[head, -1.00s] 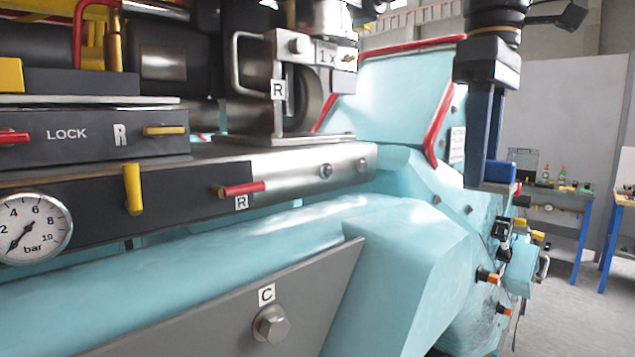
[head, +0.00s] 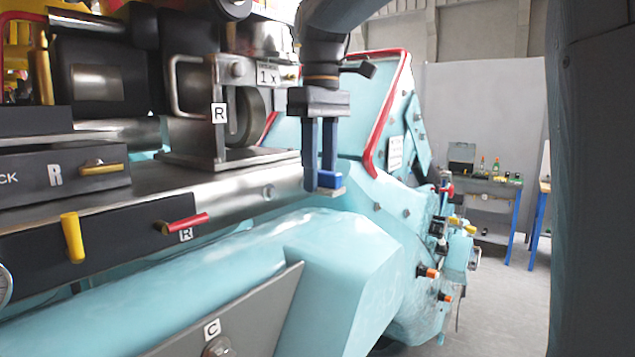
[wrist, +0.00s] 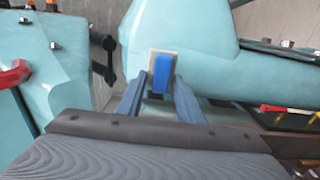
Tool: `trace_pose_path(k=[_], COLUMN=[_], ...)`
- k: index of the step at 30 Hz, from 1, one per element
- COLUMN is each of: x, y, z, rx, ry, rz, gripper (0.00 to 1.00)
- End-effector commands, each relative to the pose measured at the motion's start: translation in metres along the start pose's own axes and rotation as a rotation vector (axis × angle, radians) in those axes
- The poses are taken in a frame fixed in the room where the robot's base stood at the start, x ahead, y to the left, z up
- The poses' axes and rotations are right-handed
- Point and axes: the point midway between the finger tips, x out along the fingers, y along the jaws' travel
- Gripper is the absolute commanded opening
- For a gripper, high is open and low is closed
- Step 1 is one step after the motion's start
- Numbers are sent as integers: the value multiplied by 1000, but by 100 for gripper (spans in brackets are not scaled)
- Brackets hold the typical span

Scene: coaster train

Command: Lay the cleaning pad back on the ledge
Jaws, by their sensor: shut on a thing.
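My gripper (head: 319,180) points down and is shut on the cleaning pad (head: 329,180), a small blue block with a pale base. In the head view it hangs over the turquoise machine body (head: 335,235), near the right end of the steel rail (head: 270,190). In the wrist view the pad (wrist: 163,70) shows at the fingertips, with turquoise casing behind it; its pale base sticks out around the blue grip. I cannot tell which surface is the ledge, or whether the pad touches anything.
The steel block marked R (head: 240,110) stands left of my gripper. A red-edged turquoise panel (head: 375,110) rises behind it. A red lever (head: 187,223) and a yellow lever (head: 72,237) stick out at left. Orange-tipped knobs (head: 428,272) stand lower right.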

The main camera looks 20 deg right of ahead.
Motion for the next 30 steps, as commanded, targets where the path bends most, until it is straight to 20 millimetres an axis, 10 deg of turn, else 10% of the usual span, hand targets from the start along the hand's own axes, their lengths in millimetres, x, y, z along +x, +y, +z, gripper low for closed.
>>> trace_pose_path(k=[19,20,22,30], x=[37,36,36,36], y=[0,0,0,0], z=[0,0,0,0], rx=[-1,-1,-1,-1], ry=[0,0,0,0], rz=[0,0,0,0], gripper=[6,39,50,52])
